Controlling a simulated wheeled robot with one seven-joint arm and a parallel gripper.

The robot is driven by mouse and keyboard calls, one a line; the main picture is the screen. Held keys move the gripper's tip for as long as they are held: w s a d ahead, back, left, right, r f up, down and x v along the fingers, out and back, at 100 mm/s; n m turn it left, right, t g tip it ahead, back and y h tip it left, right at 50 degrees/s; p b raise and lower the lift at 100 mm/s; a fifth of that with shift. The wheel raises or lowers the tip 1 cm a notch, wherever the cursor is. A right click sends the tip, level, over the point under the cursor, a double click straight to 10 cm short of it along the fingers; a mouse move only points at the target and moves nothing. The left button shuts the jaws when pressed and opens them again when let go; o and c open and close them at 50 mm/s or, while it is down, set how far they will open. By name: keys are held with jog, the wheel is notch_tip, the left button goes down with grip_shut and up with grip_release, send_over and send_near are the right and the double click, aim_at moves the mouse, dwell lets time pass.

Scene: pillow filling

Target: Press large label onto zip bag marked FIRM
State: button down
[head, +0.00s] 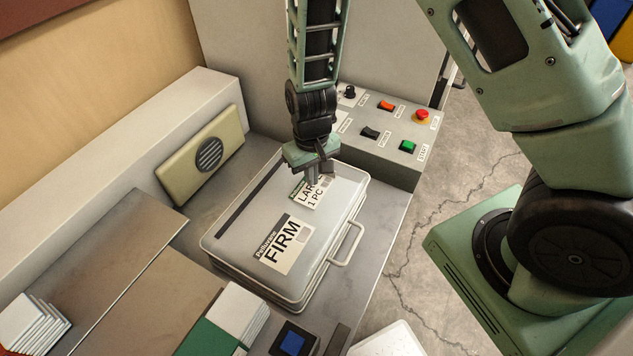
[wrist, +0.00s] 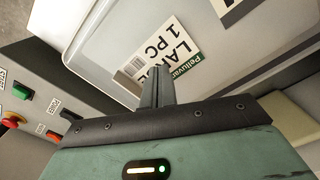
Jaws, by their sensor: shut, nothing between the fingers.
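The zip bag (head: 240,225) is a pale, case-like bag with a handle, lying flat on the grey bench. A white label reading FIRM (head: 284,244) is on its top face. A second label, partly readable as "LAR… 1 PC" (head: 308,198), lies on the bag's top face toward its far end; it also shows in the wrist view (wrist: 170,52). My gripper (head: 313,180) is shut and empty, with its fingertips at this label's edge. The fingers hide part of the label, and I cannot tell whether they touch it.
A control panel (head: 375,160) with buttons and switches stands behind the bag. A beige box with a round grille (head: 188,165) leans at the left. Stacks of white cards (head: 32,325) and a blue-topped block (head: 293,340) are in front.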

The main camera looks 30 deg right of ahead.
jog(key=shift+f, duration=0.1)
jog(key=shift+f+b, duration=0.75)
jog(key=shift+f, duration=0.1)
jog(key=shift+r, duration=0.1)
jog(key=shift+r+p, duration=1.8)
jog(key=shift+r, duration=0.15)
jog(key=shift+r, duration=0.1)
notch_tip(320, 180, up, 3)
jog(key=p, duration=0.2)
jog(key=shift+p, duration=0.3)
jog(key=shift+a, duration=0.1)
